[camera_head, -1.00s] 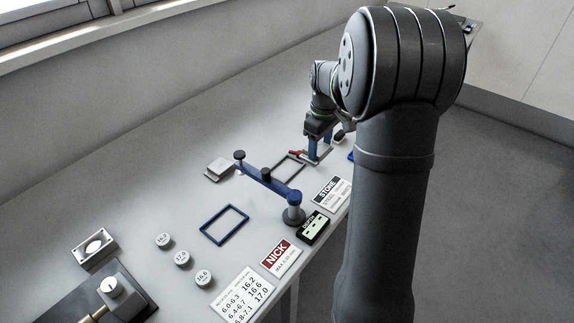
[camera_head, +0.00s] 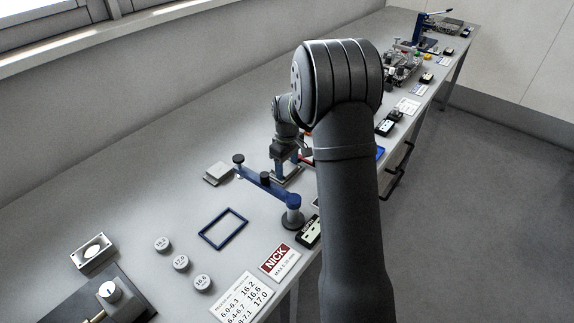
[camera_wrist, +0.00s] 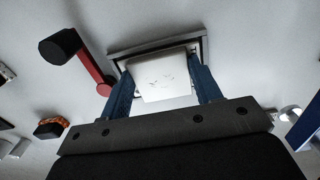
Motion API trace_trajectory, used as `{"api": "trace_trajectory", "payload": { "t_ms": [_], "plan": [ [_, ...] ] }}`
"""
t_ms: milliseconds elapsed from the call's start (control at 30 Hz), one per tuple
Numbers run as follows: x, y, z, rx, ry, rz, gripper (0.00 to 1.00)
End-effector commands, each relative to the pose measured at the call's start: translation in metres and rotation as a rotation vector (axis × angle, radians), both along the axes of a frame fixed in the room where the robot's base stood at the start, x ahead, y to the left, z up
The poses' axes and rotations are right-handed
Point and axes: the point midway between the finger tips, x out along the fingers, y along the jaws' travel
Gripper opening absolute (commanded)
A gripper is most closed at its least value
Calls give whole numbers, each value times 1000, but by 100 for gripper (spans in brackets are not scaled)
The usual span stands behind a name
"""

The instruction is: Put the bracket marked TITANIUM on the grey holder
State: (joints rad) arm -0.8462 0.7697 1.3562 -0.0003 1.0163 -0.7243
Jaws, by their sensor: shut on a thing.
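My gripper (camera_head: 287,170) is over the grey rectangular holder in the head view. In the wrist view its two blue fingers (camera_wrist: 162,72) are shut on a pale block-like bracket (camera_wrist: 161,82). Faint marks show on the bracket, but I cannot read them as TITANIUM. The grey holder's rim (camera_wrist: 152,44) shows just beyond the bracket and beside the fingers. The bracket overlaps the holder in this view; I cannot tell whether it touches it. In the head view my arm partly hides this area.
A blue bar fixture (camera_head: 265,185) with black knobs stands near the gripper. A red lever (camera_wrist: 95,70) with a black knob is left of the holder. A blue frame (camera_head: 223,228) lies empty. A pale plate (camera_head: 217,173) and several round weights stand on the bench.

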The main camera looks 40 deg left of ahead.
Motion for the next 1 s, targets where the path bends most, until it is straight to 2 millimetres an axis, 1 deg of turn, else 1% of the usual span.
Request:
{"api": "trace_trajectory", "payload": {
  "t_ms": [167, 300, 333, 367, 400, 433, 667, 767, 867, 1000],
  "plan": [
    [0, 0, 1, 2, -2, 0, 20],
    [0, 0, -2, 1, -1, 0, 20],
    [0, 0, -3, 1, -1, 0, 64],
    [0, 0, -2, 1, -1, 0, 70],
    [0, 0, -2, 1, -1, 0, 78],
    [0, 0, -2, 1, 0, 0, 80],
    [0, 0, -2, 1, -1, 0, 80],
    [0, 0, 2, 1, -1, 0, 80],
    [1, 1, 13, 3, -3, 0, 80],
    [1, 1, 41, 4, -3, 0, 80]
  ]
}}
